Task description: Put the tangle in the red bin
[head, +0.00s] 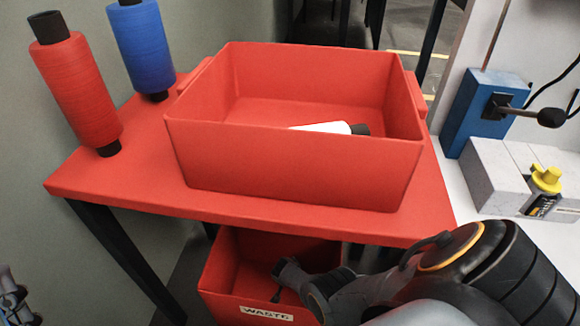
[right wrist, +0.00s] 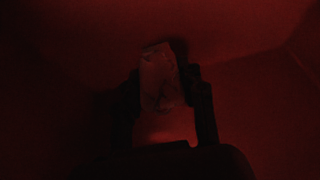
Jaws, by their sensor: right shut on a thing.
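A red bin labelled WASTE (head: 268,313) stands under the red table. My right arm reaches in from the right, and my right gripper (head: 280,280) is inside this bin's opening. In the right wrist view my right gripper (right wrist: 168,92) is shut on a pale, crumpled-looking thing (right wrist: 158,72), which may be the tangle. The picture there is very dark, with red walls around, so its outline and any contact with the bin are unclear. A grey and black part at the lower left edge of the head view may be my left gripper (head: 14,298); its fingers cannot be made out.
A larger red bin (head: 290,170) on the red table (head: 110,180) holds a white spool (head: 325,128). A red spool (head: 80,85) and a blue spool (head: 142,48) stand at left.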

